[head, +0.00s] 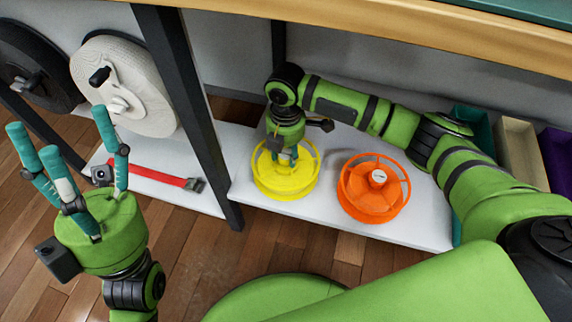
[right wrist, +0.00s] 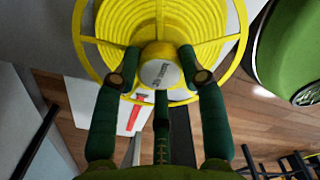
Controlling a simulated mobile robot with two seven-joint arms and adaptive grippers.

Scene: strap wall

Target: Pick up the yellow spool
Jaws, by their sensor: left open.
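The yellow spool (head: 286,186) is an open-rimmed reel with spokes, at the left end of the white middle shelf. In the right wrist view the yellow spool (right wrist: 207,22) fills the top, with a pale label on its hub. My right gripper (head: 286,155) reaches down into its middle. In the right wrist view its fingers (right wrist: 160,65) press around the hub, shut on it. Whether the spool is clear of the shelf cannot be told. My left gripper (head: 58,140) is open and empty, pointing up at the left.
An orange spool (head: 374,190) stands close right of the yellow one. A black post (head: 188,110) rises left of the shelf (head: 420,228). White (head: 120,82) and black (head: 35,65) rolls and a red strap (head: 155,175) are further left. Bins stand at right.

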